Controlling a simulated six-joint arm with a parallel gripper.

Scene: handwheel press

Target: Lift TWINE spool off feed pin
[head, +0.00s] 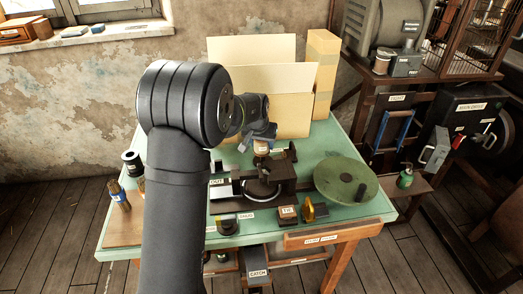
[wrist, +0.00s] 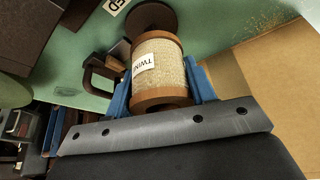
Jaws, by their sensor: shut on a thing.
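The TWINE spool (head: 261,147), wound with pale cord between two brown wooden flanges, is under my gripper (head: 262,136) in the head view. In the wrist view the spool (wrist: 158,66) shows its label between the blue fingers of my gripper (wrist: 162,92), which is shut on it. A dark round disc (wrist: 152,18), seemingly the feed pin's base, lies beyond the spool's far flange, beside a partly cut-off label ending in "ED". The pin itself is hidden, and I cannot tell whether the spool is still around it.
An open cardboard box (head: 291,112) stands close behind my gripper. The dark press (head: 262,190) is in front of it on the green table (head: 228,259). A green handwheel (head: 346,180) lies to the right. A dark bracket (wrist: 97,72) is left of the spool.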

